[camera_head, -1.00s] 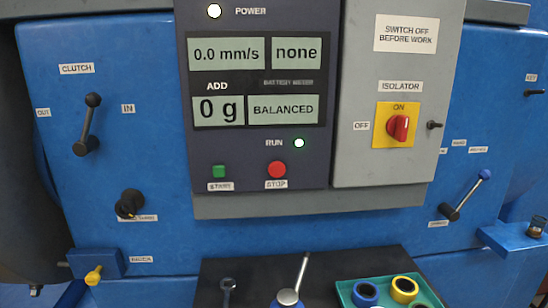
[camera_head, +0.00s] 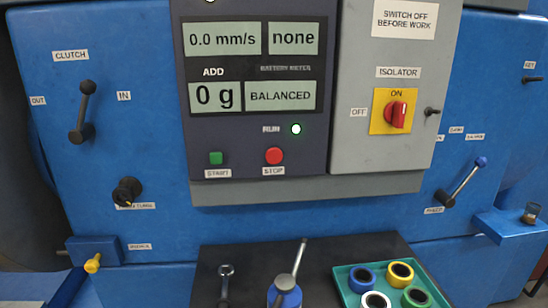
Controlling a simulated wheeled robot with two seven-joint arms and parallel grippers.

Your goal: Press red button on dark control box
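The red button (camera_head: 274,156), labelled STOP, sits at the lower right of the dark control box (camera_head: 228,143). A green START button (camera_head: 216,158) is to its left. The RUN lamp (camera_head: 296,129) above is lit white-green. The box's displays (camera_head: 254,95) read 0.0 mm/s, none, 0 g and BALANCED. Neither of my grippers shows in the head view. Nothing covers the red button.
A grey isolator box with a red knob (camera_head: 397,114) at ON adjoins the dark box on the right. Below, a dark shelf (camera_head: 322,258) holds a wrench (camera_head: 225,282), a blue-bodied tool with a metal handle (camera_head: 285,291) and a green tray (camera_head: 343,270) of several coloured rings.

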